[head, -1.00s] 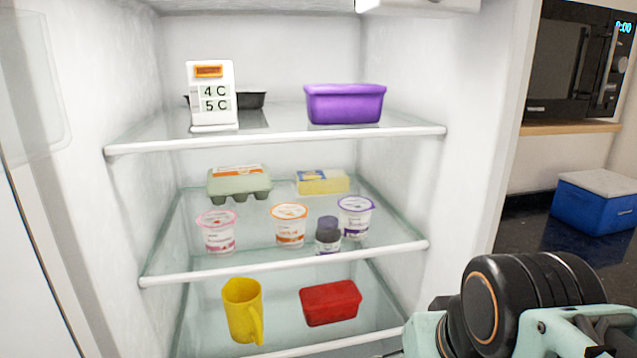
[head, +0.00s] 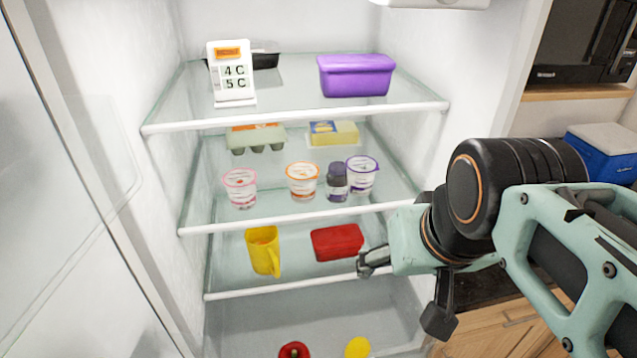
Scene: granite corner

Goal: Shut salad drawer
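The salad drawer cannot be clearly made out. At the bottom edge of the head view, below the lowest glass shelf, a red round vegetable (head: 293,350) and a yellow one (head: 358,347) show, partly cut off. A pale bottom area of the fridge (head: 320,322) surrounds them. My gripper (head: 372,262) is at the right side of the fridge opening, just right of a red box and above the level of the vegetables. Its small metallic tip shows, but the finger gap is hidden, and nothing is seen held.
Above are glass shelves with a yellow jug (head: 262,250), a red box (head: 337,242), several yoghurt pots, a purple tub (head: 355,75) and a thermometer sign (head: 232,72). The open fridge door (head: 60,190) stands at left. A blue cooler (head: 603,155) is at right.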

